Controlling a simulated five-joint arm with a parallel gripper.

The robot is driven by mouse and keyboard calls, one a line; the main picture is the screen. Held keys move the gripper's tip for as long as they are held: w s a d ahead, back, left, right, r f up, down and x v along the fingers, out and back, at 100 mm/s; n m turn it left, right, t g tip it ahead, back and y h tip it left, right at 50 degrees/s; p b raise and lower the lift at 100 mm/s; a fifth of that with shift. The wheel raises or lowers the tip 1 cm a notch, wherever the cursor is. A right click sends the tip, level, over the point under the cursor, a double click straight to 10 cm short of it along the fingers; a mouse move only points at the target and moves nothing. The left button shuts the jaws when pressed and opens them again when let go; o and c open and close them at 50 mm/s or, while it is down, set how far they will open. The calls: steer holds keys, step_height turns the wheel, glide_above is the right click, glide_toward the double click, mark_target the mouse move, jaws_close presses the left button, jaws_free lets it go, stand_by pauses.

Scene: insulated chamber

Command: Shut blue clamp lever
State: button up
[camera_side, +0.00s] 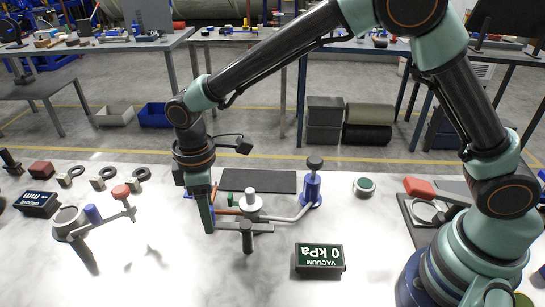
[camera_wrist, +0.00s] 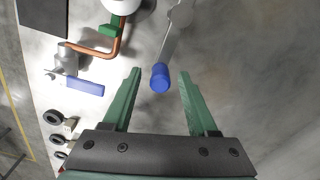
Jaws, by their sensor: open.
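My gripper (camera_wrist: 158,82) points down over the white bench with its green fingers apart and empty. In the wrist view, a grey lever arm with a blue end (camera_wrist: 160,78) reaches down from the top edge. The blue end lies in line between my fingertips, with a gap on both sides; I cannot tell the height difference. A separate flat blue handle (camera_wrist: 85,87) sits on a grey fitting by a copper tube, left of my fingers. In the side view, my gripper (camera_side: 207,222) is left of the central fixture (camera_side: 250,203) and hides the blue end.
A blue post with a dark knob (camera_side: 312,188) stands right of the fixture. A vacuum display reading 0 kPa (camera_side: 320,257) is in front. Another lever fixture (camera_side: 93,214) and several rings (camera_side: 104,177) are at left.

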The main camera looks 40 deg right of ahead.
jaws_close()
steer(key=shift+r, duration=0.1)
stand_by(1.3)
